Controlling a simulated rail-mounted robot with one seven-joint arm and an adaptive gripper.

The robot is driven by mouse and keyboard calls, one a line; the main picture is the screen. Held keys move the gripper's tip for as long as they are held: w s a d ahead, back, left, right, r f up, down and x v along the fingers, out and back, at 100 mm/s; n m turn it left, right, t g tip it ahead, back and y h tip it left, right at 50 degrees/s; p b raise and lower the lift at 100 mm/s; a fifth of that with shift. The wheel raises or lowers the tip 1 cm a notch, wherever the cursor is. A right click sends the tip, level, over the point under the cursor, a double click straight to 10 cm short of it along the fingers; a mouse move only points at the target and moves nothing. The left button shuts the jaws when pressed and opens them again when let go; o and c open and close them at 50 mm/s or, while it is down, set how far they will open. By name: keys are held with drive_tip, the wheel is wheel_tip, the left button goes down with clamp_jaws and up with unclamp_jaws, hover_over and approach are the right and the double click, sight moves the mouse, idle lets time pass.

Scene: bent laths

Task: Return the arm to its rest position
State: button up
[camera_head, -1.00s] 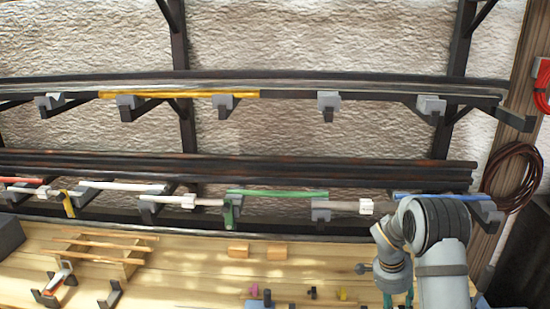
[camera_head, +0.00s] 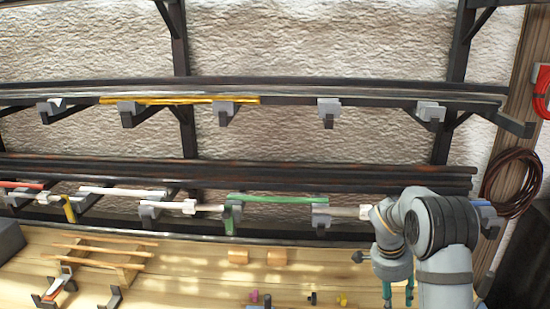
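My arm stands at the lower right in the head view, bent at a thick grey joint. My gripper (camera_head: 398,294) points down below the wrist, with teal-green fingers partly cut off by the lower picture edge. Whether it is open or shut, or holds anything, does not show. It is over the right part of the wooden bench (camera_head: 190,280), in front of the lower rack.
Laths lie on rack brackets: a yellow one (camera_head: 180,100) above, a green one (camera_head: 277,198) and a white one (camera_head: 122,191) below. Two wooden blocks (camera_head: 238,257) and a slatted wooden stand (camera_head: 130,268) are on the bench. A cable coil (camera_head: 512,183) hangs right.

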drive_tip(key=v, duration=0.6)
drive_tip(key=x, duration=1.3)
drive_tip(key=shift+a+f+b, duration=0.15)
drive_tip(key=shift+f+b, duration=0.1)
drive_tip(key=shift+b, duration=0.15)
wheel_tip(320, 180, up, 12)
drive_tip(key=s+a+n+t+y+b, duration=0.1)
drive_tip(key=s+a+n+b, duration=0.2)
drive_tip(key=s+a+n, duration=0.4)
drive_tip(key=s+a+n+t+y+b, duration=0.1)
drive_tip(key=s+a+n, duration=0.6)
drive_tip(key=s, duration=0.7)
drive_tip(key=shift+a+f+t+y+b, duration=0.2)
drive_tip(key=shift+a+t+y+b, duration=0.25)
drive_tip(key=shift+a+b, duration=0.75)
